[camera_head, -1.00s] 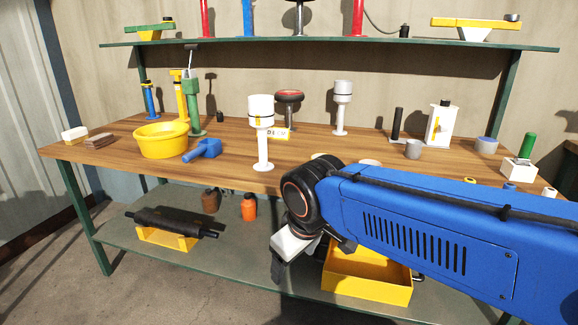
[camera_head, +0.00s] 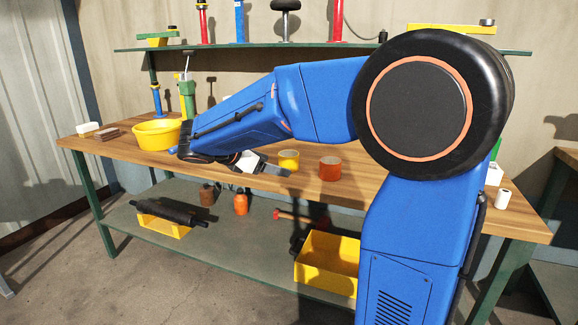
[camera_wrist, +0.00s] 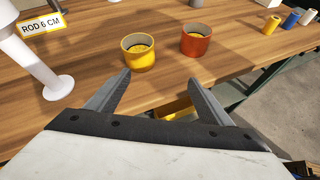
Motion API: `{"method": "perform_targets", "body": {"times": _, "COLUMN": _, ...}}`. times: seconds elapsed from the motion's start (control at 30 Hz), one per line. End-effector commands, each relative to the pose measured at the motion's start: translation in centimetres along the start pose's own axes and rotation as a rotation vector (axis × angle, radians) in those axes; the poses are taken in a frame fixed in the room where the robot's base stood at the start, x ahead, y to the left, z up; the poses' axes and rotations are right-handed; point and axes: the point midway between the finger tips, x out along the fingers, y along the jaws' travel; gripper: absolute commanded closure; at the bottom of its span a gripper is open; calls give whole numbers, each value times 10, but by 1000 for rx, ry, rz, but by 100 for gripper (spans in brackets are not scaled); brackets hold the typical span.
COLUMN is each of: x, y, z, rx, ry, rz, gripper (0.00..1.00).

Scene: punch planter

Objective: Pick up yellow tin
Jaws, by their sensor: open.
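The yellow tin (camera_head: 289,160) stands upright on the wooden workbench, near its front edge, to the left of an orange-red tin. In the wrist view the yellow tin (camera_wrist: 138,52) is ahead of my gripper (camera_wrist: 158,78), just beyond the left fingertip, with its open top and a yellowish inside visible. My gripper also shows in the head view (camera_head: 270,170), to the left of the yellow tin. The jaws are open and hold nothing. The tin appears apart from the fingers.
The orange-red tin (camera_head: 330,169) stands close to the right of the yellow one. A white stand (camera_wrist: 35,60) and a "ROD 6 CM" sign (camera_wrist: 41,25) are at the left in the wrist view. A yellow bowl (camera_head: 157,133) is farther left. My arm hides much of the bench.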

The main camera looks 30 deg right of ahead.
Motion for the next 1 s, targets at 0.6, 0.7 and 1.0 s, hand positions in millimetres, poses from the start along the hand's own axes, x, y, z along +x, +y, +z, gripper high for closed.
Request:
{"method": "perform_targets", "body": {"times": 0.6, "x": 39, "y": 48, "z": 9, "rx": -166, "ry": -121, "rz": 25, "gripper": 26}}
{"method": "perform_targets", "body": {"times": 0.7, "x": 56, "y": 49, "z": 11, "rx": -166, "ry": -121, "rz": 26, "gripper": 26}}
{"method": "perform_targets", "body": {"times": 1.0, "x": 102, "y": 50, "z": 16, "rx": -166, "ry": -120, "rz": 25, "gripper": 26}}
